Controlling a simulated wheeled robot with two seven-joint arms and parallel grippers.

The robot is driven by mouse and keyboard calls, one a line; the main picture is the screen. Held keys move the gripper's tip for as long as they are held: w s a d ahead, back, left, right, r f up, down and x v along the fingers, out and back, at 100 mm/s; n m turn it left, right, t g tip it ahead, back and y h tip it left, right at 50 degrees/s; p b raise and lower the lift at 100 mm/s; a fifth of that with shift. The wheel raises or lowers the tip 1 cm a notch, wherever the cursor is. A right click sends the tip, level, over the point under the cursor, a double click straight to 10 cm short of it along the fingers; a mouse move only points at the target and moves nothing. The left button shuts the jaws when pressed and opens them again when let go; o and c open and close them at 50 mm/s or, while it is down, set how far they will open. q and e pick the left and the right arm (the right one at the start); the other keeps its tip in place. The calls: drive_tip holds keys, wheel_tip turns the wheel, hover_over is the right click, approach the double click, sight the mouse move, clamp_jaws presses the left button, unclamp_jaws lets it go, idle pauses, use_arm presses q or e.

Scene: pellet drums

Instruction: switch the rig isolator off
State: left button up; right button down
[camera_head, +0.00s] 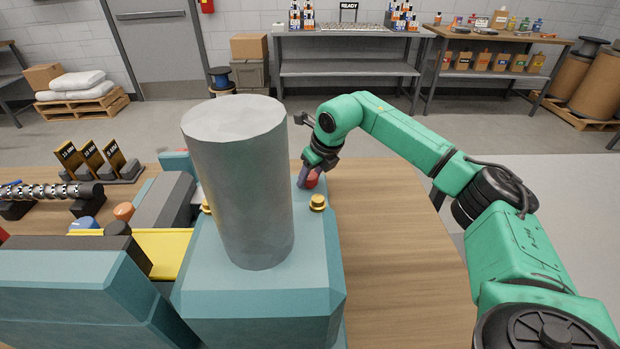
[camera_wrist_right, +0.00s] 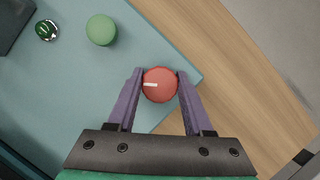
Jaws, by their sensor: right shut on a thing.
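The rig isolator is a round red knob (camera_wrist_right: 160,85) with a white pointer line, near a corner of the rig's teal top. In the right wrist view the line points left. In the head view the red knob (camera_head: 312,179) is partly hidden by my right gripper (camera_head: 306,176). In the right wrist view the purple fingers of my right gripper (camera_wrist_right: 158,86) are shut on the knob, one on each side. My left gripper is not in view.
A green button (camera_wrist_right: 101,30) and a shiny dark green dome (camera_wrist_right: 47,30) sit on the same teal top. A tall grey cylinder (camera_head: 240,185) stands on the rig (camera_head: 258,303), left of my right arm. The wooden table (camera_head: 400,255) is bare to the right.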

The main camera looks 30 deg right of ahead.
drive_tip(key=n+y, duration=0.1)
drive_tip(key=n, duration=0.1)
drive_tip(key=n+y, duration=0.1)
drive_tip(key=n, duration=0.2)
drive_tip(key=shift+r+n+g+p, duration=0.15)
drive_tip(key=shift+n+g+p, duration=0.15)
drive_tip(key=shift+g, duration=0.1)
drive_tip(key=n, duration=0.2)
drive_tip(key=n+g+y, duration=0.1)
drive_tip(key=n, duration=0.1)
drive_tip(key=shift+n+g+p, duration=0.3)
drive_tip(key=shift+n+p, duration=0.05)
drive_tip(key=shift+n, duration=0.05)
drive_tip(key=shift+c, duration=1.5)
unclamp_jaws()
drive_tip(key=b+v, duration=0.1)
drive_tip(key=v, duration=1.3)
drive_tip(key=shift+d+r, duration=0.15)
drive_tip(key=shift+r, duration=0.05)
